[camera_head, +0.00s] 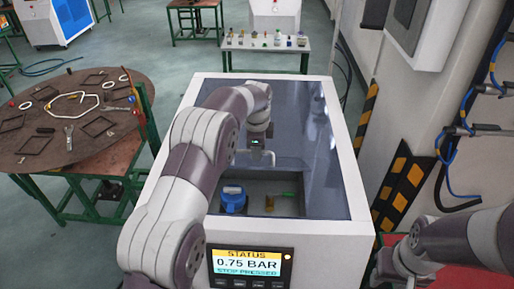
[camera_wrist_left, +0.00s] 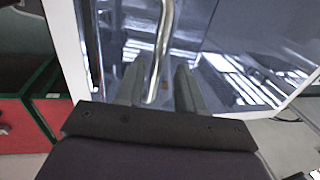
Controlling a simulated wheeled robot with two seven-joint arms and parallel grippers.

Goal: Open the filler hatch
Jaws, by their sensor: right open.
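The gas generator is a white cabinet (camera_head: 345,190) with a dark bluish glass top (camera_head: 305,125). I cannot tell which part of this top is the filler hatch, or whether it is open. A bent metal bar, like a handle, rises from the top by my left gripper (camera_head: 256,145). In the left wrist view the bar (camera_wrist_left: 162,45) runs between the two fingers of my left gripper (camera_wrist_left: 158,78). The fingers are apart, with a gap seeming to show on each side of the bar. My right arm is at the lower right; its gripper is out of sight.
A blue cap (camera_head: 233,197) shows in a recess at the front of the top. The front display (camera_head: 247,262) reads 0.75 BAR. A round table (camera_head: 60,155) with loose parts stands left. A wall with blue hoses (camera_head: 447,160) is right.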

